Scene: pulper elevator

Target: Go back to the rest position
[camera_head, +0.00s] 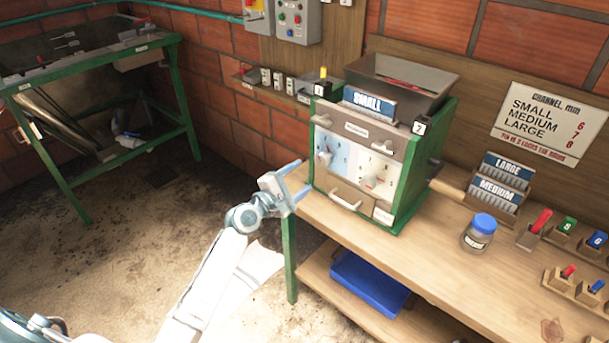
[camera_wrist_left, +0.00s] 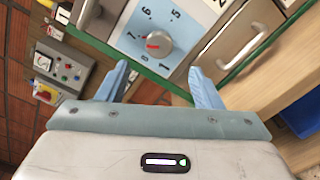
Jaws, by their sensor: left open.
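My left gripper (camera_head: 297,188) is open and empty, its blue fingers apart just left of the green pulper machine (camera_head: 404,190). In the left wrist view the two fingers (camera_wrist_left: 158,88) point toward the machine's blue dial plate, with a knob (camera_wrist_left: 154,44) on it beyond the fingertips. The fingers appear apart from the machine. The machine carries a SMALL block (camera_head: 368,103), a dark hopper (camera_head: 402,82), two dials and a front handle (camera_head: 345,199). My right gripper is not in view.
The wooden bench (camera_head: 430,241) holds a blue-lidded jar (camera_head: 479,233), LARGE (camera_head: 507,170) and MEDIUM (camera_head: 495,191) blocks, and several small coloured-handled pieces. A blue bin (camera_head: 368,284) sits on the lower shelf. A green-framed table (camera_head: 165,100) stands at left, with open floor between.

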